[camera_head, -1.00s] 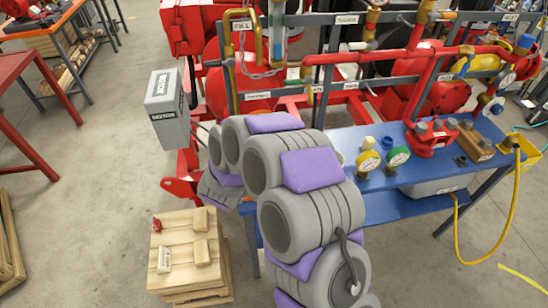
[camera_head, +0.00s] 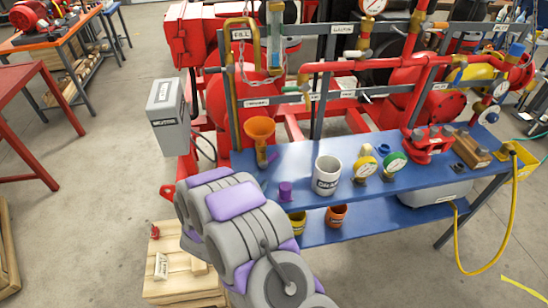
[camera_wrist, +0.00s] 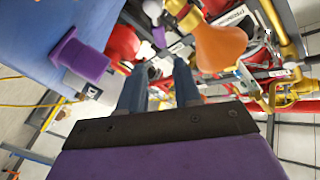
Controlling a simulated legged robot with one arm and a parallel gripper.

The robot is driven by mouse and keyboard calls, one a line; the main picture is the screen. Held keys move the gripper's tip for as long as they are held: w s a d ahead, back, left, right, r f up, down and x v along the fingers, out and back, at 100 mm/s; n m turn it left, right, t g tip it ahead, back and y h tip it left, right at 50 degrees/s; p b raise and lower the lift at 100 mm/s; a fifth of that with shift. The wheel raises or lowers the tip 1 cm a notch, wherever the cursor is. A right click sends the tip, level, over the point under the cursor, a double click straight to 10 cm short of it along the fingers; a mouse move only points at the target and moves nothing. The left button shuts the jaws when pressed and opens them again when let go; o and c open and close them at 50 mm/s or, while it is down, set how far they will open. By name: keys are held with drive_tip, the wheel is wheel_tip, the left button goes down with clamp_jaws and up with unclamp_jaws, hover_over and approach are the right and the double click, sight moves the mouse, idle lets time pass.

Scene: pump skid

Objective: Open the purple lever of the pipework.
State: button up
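A small purple piece (camera_head: 272,157), which looks like the lever, shows just below the orange funnel (camera_head: 259,130) at the left end of the blue bench. In the wrist view a small purple piece (camera_wrist: 158,36) shows beyond my fingertips, beside a yellow fitting and the orange funnel (camera_wrist: 220,47). I cannot tell its exact angle. My gripper (camera_wrist: 157,72) is open and empty, with its two dark fingers apart and the purple piece ahead of them. In the head view my gripper is hidden by my arm.
A purple spool-shaped piece (camera_head: 286,191) stands on the blue bench (camera_head: 310,158) and also shows in the wrist view (camera_wrist: 82,58). A grey motor box (camera_head: 166,115) is at left, above a wooden crate (camera_head: 180,273).

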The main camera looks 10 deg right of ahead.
sight(273, 158)
drive_tip(key=b+x, duration=0.2)
drive_tip(key=x, duration=1.1)
drive_tip(key=shift+w+d+f, duration=0.1)
drive_tip(key=shift+w, duration=0.1)
drive_tip(key=shift+c, duration=0.2)
clamp_jaws()
